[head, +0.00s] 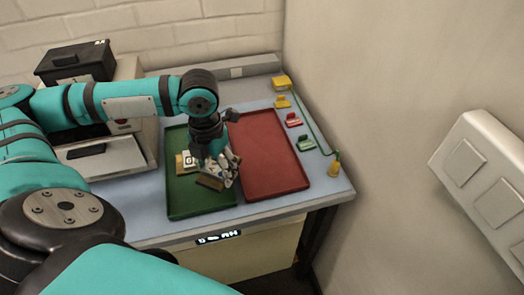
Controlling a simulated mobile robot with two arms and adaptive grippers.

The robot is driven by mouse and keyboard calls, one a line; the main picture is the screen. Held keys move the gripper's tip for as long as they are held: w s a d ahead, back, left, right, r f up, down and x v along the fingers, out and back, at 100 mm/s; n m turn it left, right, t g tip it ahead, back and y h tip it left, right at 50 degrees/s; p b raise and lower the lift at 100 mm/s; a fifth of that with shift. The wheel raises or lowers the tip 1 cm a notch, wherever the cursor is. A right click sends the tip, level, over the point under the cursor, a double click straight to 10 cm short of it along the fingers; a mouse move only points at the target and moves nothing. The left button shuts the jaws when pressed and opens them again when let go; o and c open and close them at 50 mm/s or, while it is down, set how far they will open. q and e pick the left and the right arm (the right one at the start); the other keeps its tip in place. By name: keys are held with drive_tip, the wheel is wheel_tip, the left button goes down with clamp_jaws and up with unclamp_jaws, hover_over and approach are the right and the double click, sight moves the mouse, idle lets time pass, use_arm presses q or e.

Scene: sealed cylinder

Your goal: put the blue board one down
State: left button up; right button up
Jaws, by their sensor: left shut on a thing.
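My left gripper (228,168) reaches down over the green tray (188,205), near its right side. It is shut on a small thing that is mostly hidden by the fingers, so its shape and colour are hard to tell. A brown block-like piece (209,183) shows just below and left of the fingers. A small tan piece with a white marked face (189,160) is on the green tray, left of the gripper. I cannot clearly make out a blue board. My right gripper is not in view.
A red tray (275,165) lies empty, right of the green one. Small yellow, red and green items (292,120) line the table's right side, with a yellow bottle-like thing (335,165) near the front right corner. A grey machine (105,157) and black box (75,62) stand left.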

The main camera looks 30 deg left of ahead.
use_arm(q)
drive_tip(key=shift+a+f+m, duration=0.1)
drive_tip(key=shift+a+m, duration=0.05)
drive_tip(key=shift+m, duration=0.25)
drive_tip(key=shift+w, duration=0.25)
drive_tip(key=p, duration=0.3)
hover_over(260, 153)
drive_tip(key=shift+s+f, duration=0.2)
drive_tip(key=shift+f, duration=0.45)
drive_tip(key=shift+w+f, duration=0.1)
drive_tip(key=shift+w, duration=0.1)
drive_tip(key=shift+f+p, duration=0.3)
drive_tip(key=shift+f, duration=0.1)
wheel_tip(260, 153, down, 2)
drive_tip(key=shift+f+p, duration=0.1)
drive_tip(key=shift+p, duration=0.25)
drive_tip(key=shift+f, duration=0.3)
drive_tip(key=shift+f, duration=0.1)
